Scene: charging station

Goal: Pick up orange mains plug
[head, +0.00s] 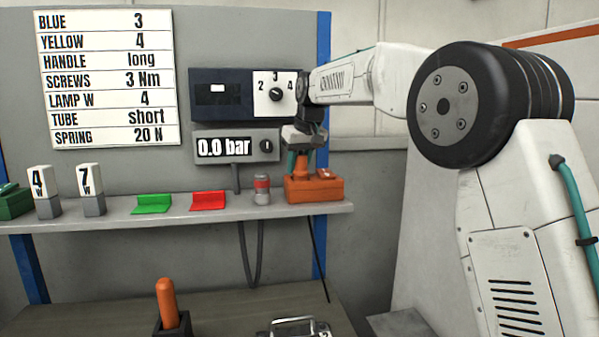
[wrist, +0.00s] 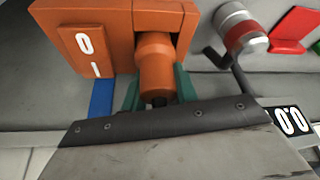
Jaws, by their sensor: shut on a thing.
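The orange mains plug (head: 301,165) stands at the orange socket box (head: 322,190) at the right end of the shelf. In the wrist view the plug (wrist: 156,65) is a rounded orange body whose far end meets the socket box (wrist: 118,45). My gripper (head: 301,152) is above the box, with its teal fingers on both sides of the plug. It is shut on the plug; the fingers also show in the wrist view (wrist: 158,90). The wrist housing hides part of the plug's near end. I cannot tell how deep the plug sits in the box.
A red-and-grey cylinder (head: 262,189) stands just left of the box on the shelf (head: 237,212). Red (head: 208,200) and green (head: 153,204) holders lie further left. A dial panel (head: 275,94) and a pressure display (head: 225,147) are close to my arm. A dark cable hangs below the box.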

